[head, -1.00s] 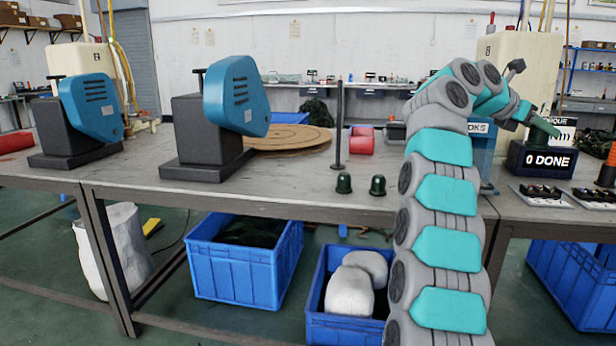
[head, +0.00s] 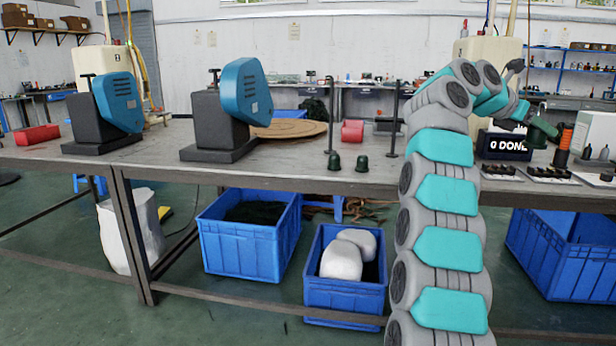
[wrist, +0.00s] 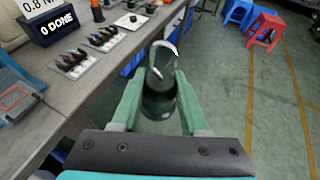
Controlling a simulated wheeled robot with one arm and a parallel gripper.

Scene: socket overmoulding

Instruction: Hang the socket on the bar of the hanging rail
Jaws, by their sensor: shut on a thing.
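My gripper (wrist: 158,82) is shut on a dark green, cup-shaped socket (wrist: 158,104) with a pale metal hook standing up from it. In the wrist view the socket sits between the green fingers, beyond the table's edge and over the floor. In the head view my gripper (head: 540,130) is at the right, and the socket is hard to make out there. Two thin dark posts (head: 330,115), (head: 395,118), apparently of the hanging rail, stand on the table left of my arm. No bar between them can be made out. Two other dark green sockets (head: 334,161), (head: 362,163) are near the front edge.
Two blue-and-black machines (head: 245,92), (head: 118,103) stand on the table (head: 225,172) at left. A red block (head: 352,131) lies between the posts. A "0 DONE" box (head: 505,145) and trays of small parts (wrist: 104,38) are near my gripper. Blue crates (head: 240,240) stand below.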

